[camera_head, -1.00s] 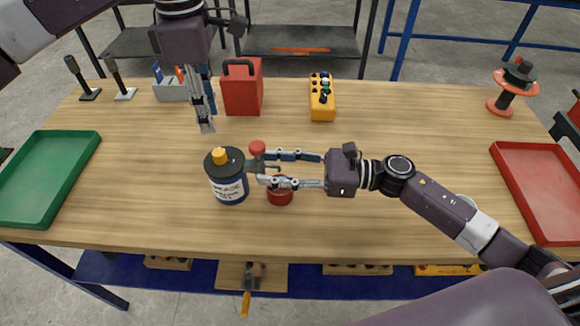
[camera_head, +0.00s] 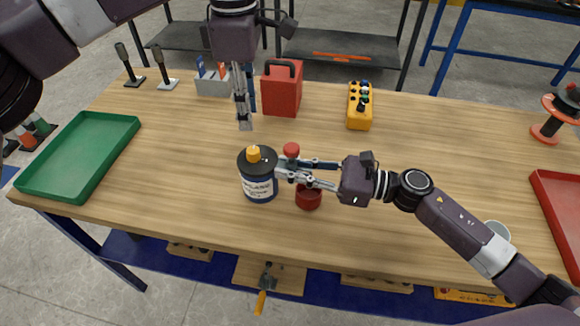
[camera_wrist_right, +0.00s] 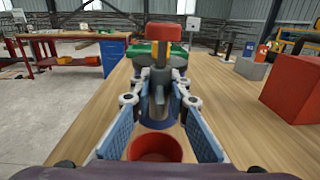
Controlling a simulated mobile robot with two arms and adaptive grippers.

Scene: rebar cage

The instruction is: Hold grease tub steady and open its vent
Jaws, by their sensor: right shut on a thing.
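The grease tub (camera_head: 259,188) stands upright on the table, dark blue with a black lid, a white label and an orange cap (camera_head: 254,153) on top. A red knob (camera_head: 291,150) on a grey stem shows at its right side; it also shows in the right wrist view (camera_wrist_right: 154,32). My right gripper (camera_head: 280,168) reaches in from the right and is shut on the tub's right side, below the knob; the exact contact is partly hidden by the fingers. My left gripper (camera_head: 244,122) points down above and behind the tub, apart from it. Its finger gap is unclear.
A red cup (camera_head: 309,199) stands below my right fingers. A red can (camera_head: 282,90), grey tool holder (camera_head: 213,86) and yellow button box (camera_head: 360,106) stand behind. A green tray (camera_head: 80,155) is left, a red tray (camera_head: 556,215) right. Table in front of the tub is clear.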

